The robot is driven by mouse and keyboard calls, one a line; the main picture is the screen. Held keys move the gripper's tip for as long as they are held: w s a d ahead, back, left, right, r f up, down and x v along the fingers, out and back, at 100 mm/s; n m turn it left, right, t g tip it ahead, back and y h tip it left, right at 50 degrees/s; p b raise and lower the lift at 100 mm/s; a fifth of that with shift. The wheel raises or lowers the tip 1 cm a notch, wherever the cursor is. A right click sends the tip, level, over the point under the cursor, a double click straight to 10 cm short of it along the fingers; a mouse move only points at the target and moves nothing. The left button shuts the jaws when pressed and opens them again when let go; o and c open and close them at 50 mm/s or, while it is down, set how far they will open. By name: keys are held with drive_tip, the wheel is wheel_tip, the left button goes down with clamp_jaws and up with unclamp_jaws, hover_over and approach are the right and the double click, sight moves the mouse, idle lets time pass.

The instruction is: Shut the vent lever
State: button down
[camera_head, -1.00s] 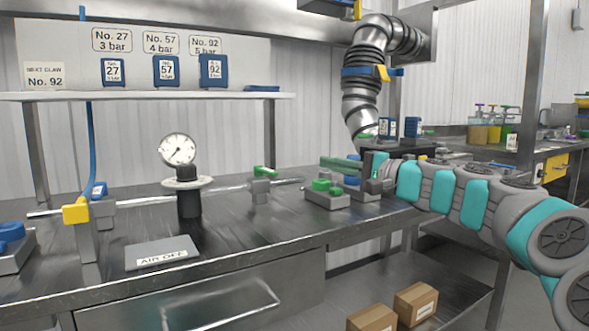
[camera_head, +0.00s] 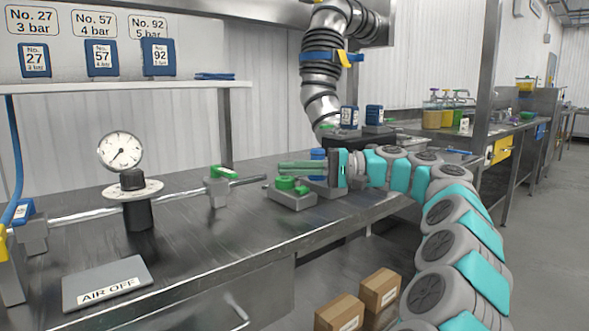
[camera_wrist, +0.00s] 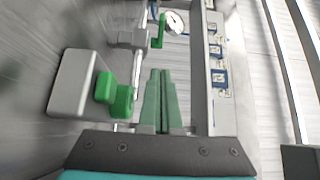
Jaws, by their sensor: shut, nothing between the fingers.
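A green lever (camera_head: 228,171) sits on a grey valve block (camera_head: 218,192) on the pipe and lies roughly along it. No label on it is readable, so I cannot tell if it is the vent lever. It also shows in the wrist view (camera_wrist: 160,30), ahead of the fingertips. My gripper (camera_head: 281,168) has green fingers, shut and empty, pointing left towards that lever, with a gap between. In the wrist view my gripper (camera_wrist: 161,72) is beside a grey block (camera_wrist: 75,85) with a green knob (camera_wrist: 117,95); contact is not clear.
A pressure gauge (camera_head: 121,152) stands on the pipe left of the lever. An "AIR OFF" plate (camera_head: 107,281) lies on the steel bench (camera_head: 185,245). A shelf (camera_head: 150,86) with blue numbered tags is behind. A ribbed duct (camera_head: 325,65) hangs behind my arm.

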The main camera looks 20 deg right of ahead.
sight(224, 172)
drive_tip(key=x, duration=0.6)
drive_tip(key=shift+a+f, duration=0.1)
drive_tip(key=shift+a, duration=0.35)
drive_tip(key=shift+s+a, duration=0.5)
drive_tip(key=shift+a, duration=0.25)
drive_tip(key=shift+s+a, duration=0.25)
drive_tip(key=shift+a, duration=0.55)
drive_tip(key=shift+s+a, duration=0.1)
drive_tip(key=shift+s+a+m+t+h+b, duration=0.45)
drive_tip(key=shift+m+t+b, duration=0.2)
drive_tip(key=shift+t, duration=0.25)
drive_tip(key=shift+w+a, duration=0.1)
